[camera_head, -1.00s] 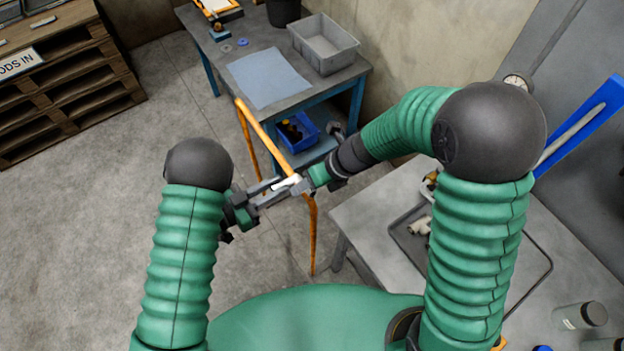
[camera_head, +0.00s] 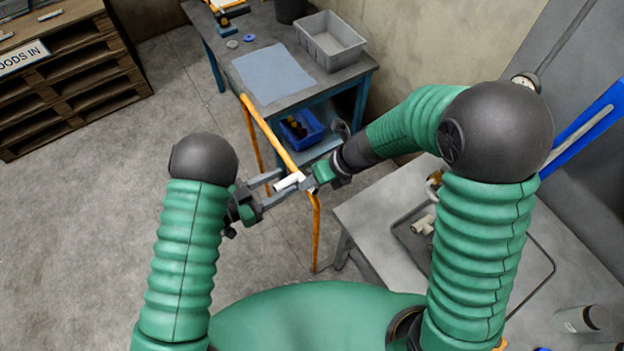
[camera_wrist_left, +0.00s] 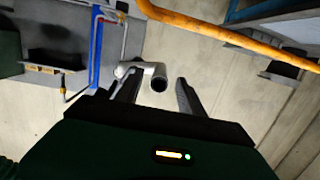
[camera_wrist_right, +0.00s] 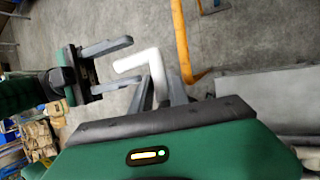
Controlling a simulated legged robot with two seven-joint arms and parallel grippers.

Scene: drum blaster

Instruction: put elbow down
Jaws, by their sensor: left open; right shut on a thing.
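A white pipe elbow (camera_head: 288,182) is held in the air in front of my body. My right gripper (camera_head: 306,184) is shut on one leg of it. The elbow shows clearly in the right wrist view (camera_wrist_right: 150,66), its other leg pointing left toward my left gripper. My left gripper (camera_head: 270,188) is open, its two fingers apart and close beside the elbow. In the left wrist view the elbow's round open end (camera_wrist_left: 158,82) faces the camera, near the open fingers. I cannot tell whether a left finger touches it.
An orange rail (camera_head: 272,138) runs just behind the grippers. The blue-legged table (camera_head: 240,92) beyond holds a blue-grey mat (camera_head: 273,74) and a grey bin (camera_head: 330,42). A grey table (camera_head: 368,212) at right carries a dark tray with white fittings (camera_head: 424,224).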

